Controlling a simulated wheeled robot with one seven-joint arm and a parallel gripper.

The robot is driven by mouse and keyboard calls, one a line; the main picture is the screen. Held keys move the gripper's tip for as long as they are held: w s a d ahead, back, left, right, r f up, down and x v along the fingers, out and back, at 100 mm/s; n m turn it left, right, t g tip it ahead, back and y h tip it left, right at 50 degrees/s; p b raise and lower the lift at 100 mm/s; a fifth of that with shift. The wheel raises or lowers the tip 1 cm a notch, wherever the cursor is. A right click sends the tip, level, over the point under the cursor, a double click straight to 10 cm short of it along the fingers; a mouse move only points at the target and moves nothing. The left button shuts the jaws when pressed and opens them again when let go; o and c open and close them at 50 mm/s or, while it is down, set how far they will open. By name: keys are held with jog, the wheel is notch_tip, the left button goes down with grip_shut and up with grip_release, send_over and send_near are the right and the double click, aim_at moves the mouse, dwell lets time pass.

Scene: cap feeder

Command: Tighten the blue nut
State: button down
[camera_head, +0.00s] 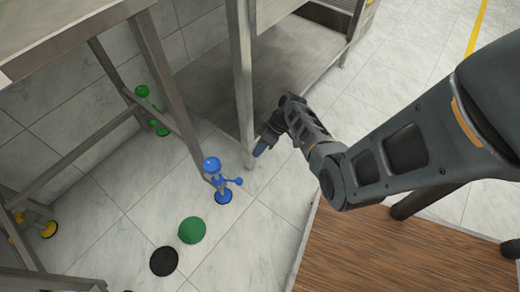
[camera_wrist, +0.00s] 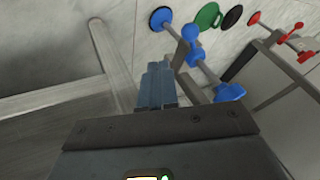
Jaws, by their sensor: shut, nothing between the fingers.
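A blue foot assembly is on the table leg in the middle of the head view. It has a round blue top piece (camera_head: 211,164), a blue nut with a side knob (camera_head: 235,181), and a blue foot (camera_head: 222,196) on the tiled floor. In the wrist view, blue parts run along a grey rod, with the foot (camera_wrist: 160,18) at the upper end and a blue piece (camera_wrist: 230,92) at the lower end. Which part is the nut is hard to tell. My gripper (camera_head: 262,148) is right of the assembly, apart from it. Its fingers (camera_wrist: 157,86) are shut and empty.
A metal table post (camera_head: 243,85) stands close to my gripper. Green parts (camera_head: 150,105), yellow parts (camera_head: 47,229) and red parts (camera_wrist: 285,30) are on other legs. A green disc (camera_head: 192,230) and a black disc (camera_head: 163,261) lie on the floor.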

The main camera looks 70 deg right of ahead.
aim_at(227, 181)
jog(key=w+a+f+b, duration=0.2)
jog(key=a+f, duration=0.3)
jog(key=a, duration=0.1)
jog(key=shift+w+a+f, duration=0.2)
jog(key=shift+a+f, duration=0.05)
jog(key=shift+f, duration=0.15)
